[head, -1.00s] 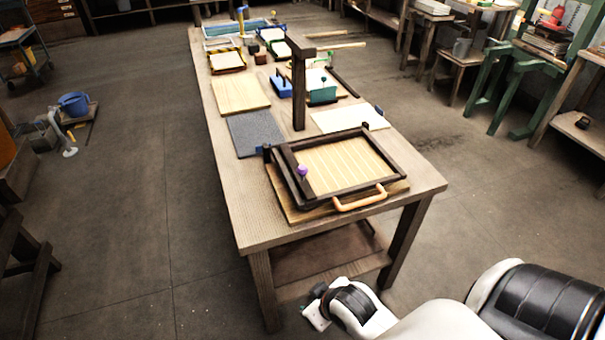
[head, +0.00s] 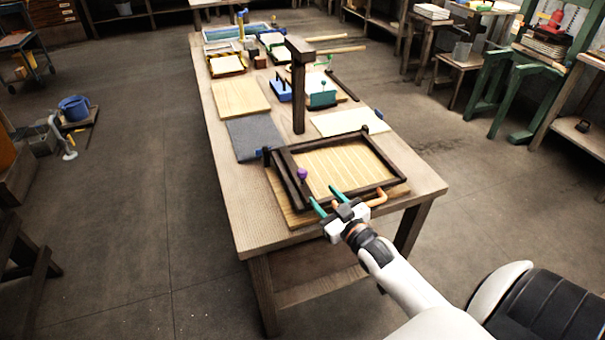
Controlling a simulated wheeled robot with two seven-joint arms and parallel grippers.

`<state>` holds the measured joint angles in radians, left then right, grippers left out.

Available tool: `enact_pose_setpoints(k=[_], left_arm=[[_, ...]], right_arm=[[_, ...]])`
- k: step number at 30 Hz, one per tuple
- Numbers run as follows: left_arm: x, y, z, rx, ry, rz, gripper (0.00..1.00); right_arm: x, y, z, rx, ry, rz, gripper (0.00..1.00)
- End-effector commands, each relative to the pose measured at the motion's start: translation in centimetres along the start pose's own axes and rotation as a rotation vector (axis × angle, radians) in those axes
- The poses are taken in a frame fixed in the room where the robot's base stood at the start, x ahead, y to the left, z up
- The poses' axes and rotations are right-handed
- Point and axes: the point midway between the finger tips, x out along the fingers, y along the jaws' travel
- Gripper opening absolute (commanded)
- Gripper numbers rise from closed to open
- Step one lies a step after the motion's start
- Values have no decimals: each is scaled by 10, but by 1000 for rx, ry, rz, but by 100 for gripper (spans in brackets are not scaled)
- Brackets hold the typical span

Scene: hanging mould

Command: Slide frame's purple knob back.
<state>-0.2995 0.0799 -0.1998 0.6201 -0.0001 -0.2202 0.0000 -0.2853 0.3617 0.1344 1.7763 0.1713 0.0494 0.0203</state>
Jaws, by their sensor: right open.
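The dark wooden frame (head: 350,197) lies on a board at the near end of the long table. Ribbed light wood shows inside it. The small purple knob (head: 302,173) stands on the dark bar (head: 291,178) at the frame's left side. An orange handle (head: 377,198) is on the frame's near side, partly hidden by my right gripper. My right gripper (head: 327,199) is open, its two green-tipped fingers spread and pointing at the frame's near edge. It is apart from the purple knob, nearer and to the right of it. My left gripper is not in view.
A dark upright post (head: 299,90) with a short top arm stands behind the frame. A grey slab (head: 255,138) and a white board (head: 348,122) lie beyond it. The wooden table's (head: 233,195) left near strip is bare.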

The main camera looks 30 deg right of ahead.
Motion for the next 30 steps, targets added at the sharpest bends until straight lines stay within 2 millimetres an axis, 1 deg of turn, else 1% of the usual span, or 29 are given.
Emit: enact_pose_setpoints(k=[4,9,15,18,21,30], left_arm=[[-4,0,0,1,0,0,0],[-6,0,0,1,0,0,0],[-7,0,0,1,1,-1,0],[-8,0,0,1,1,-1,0],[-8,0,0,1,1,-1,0],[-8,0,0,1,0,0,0]], right_arm=[[27,-1,3,-1,-3,0,48],[62,0,2,-1,0,0,48],[95,0,1,-1,1,0,48],[104,1,0,-1,3,1,48],[110,0,0,-1,2,1,48],[111,1,0,-1,3,1,48]])
